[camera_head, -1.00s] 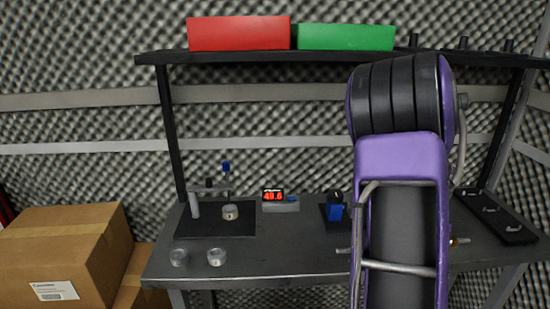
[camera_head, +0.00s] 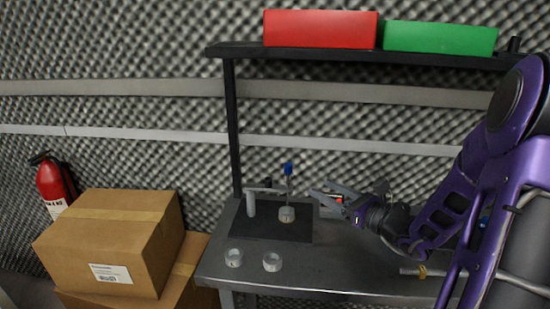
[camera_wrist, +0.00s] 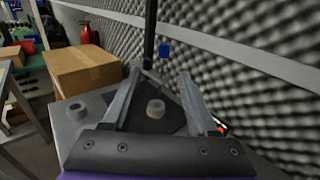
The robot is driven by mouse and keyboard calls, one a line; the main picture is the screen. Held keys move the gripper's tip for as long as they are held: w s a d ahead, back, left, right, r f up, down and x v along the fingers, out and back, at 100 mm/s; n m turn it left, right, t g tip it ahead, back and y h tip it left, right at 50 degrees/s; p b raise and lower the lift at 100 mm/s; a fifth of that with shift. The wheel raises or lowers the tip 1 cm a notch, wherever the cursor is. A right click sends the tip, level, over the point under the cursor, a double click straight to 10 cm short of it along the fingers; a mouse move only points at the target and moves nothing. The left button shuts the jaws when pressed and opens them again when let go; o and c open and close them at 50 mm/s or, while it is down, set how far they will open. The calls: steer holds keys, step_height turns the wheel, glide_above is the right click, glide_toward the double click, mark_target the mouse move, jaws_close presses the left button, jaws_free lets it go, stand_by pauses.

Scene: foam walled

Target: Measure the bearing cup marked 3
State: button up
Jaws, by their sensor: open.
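A pale cup (camera_head: 287,215) sits on the black plate of a measuring stand (camera_head: 250,206), beneath a thin stem with a blue top (camera_head: 288,168). I cannot tell whether the stem touches it. This cup also shows in the wrist view (camera_wrist: 155,109), ahead of my open fingers. Two clear-grey cups stand on the table's front left: a left one (camera_head: 234,257) and a right one (camera_head: 272,262). One grey cup shows left of my fingers in the wrist view (camera_wrist: 77,110). No marks are readable. My gripper (camera_head: 324,191) is open and empty, right of the stand.
A red-lit display (camera_head: 338,200) is mostly hidden behind my gripper. A shelf (camera_head: 350,53) above carries a red bin (camera_head: 320,29) and a green bin (camera_head: 440,38). Cardboard boxes (camera_head: 110,240) stand left of the table. The table front (camera_head: 330,265) is clear right of the cups.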

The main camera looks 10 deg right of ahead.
glide_above(288, 185)
steer(key=x, duration=0.3)
steer(key=shift+w+r+m, duration=0.25)
steer(key=shift+r+m, duration=0.05)
